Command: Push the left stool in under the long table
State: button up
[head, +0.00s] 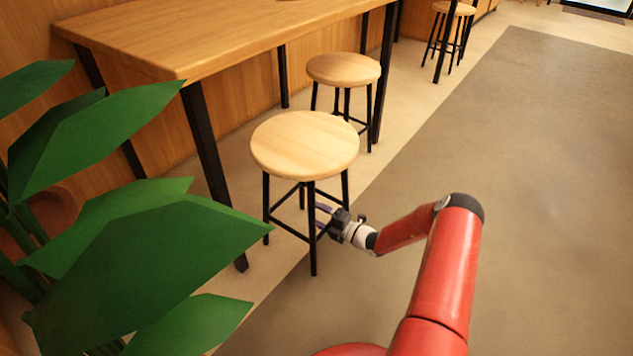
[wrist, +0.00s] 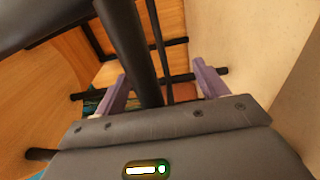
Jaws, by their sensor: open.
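The left stool (head: 305,145) has a round light wood seat and black legs. It stands upright on the floor, out in front of the long table (head: 215,32), with its seat lower than the tabletop. My gripper (head: 320,216) is low beside the stool's near leg, below the seat. In the wrist view my gripper (wrist: 160,70) has its two purple fingers apart, with a black stool leg (wrist: 130,45) running between them. The fingers do not look closed on the leg; whether one touches it I cannot tell.
A second stool (head: 343,70) stands just behind the left one, also by the table. A leafy green plant (head: 150,265) fills the lower left. A black table leg (head: 212,160) stands left of the stool. Open floor (head: 540,170) lies to the right.

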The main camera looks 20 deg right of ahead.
jog(key=shift+x, duration=9.5)
jog(key=p+v, duration=0.4)
jog(key=v, duration=0.8)
jog(key=shift+p, duration=0.3)
jog(key=shift+s+d, duration=0.1)
jog(key=shift+s, duration=0.05)
